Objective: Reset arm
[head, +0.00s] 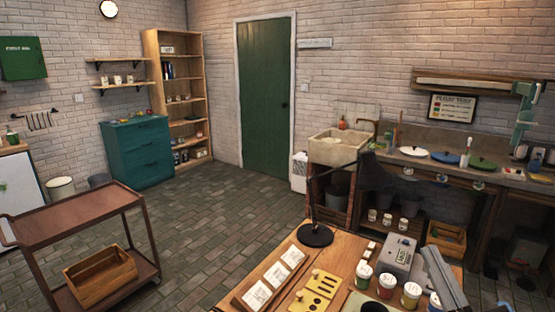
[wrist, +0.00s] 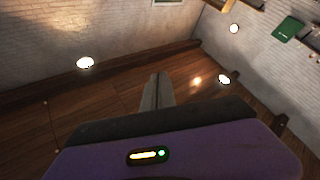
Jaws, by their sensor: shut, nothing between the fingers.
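My gripper (wrist: 155,90) shows in the wrist view with its two grey fingers together and nothing between them. It points at a dark wood-panelled ceiling with round lamps, away from any work surface. The purple and black wrist housing (wrist: 180,155) fills the lower part of that view. In the head view a grey, bar-shaped part (head: 440,280) rises at the lower right, over the table edge; I cannot tell whether it is part of my arm.
A wooden table (head: 345,248) at the front holds paint jars (head: 387,285), a grey box (head: 398,262), a card tray (head: 270,278) and a black lamp base (head: 315,236). A brown cart (head: 80,213) stands left. The tiled floor (head: 215,215) between is clear.

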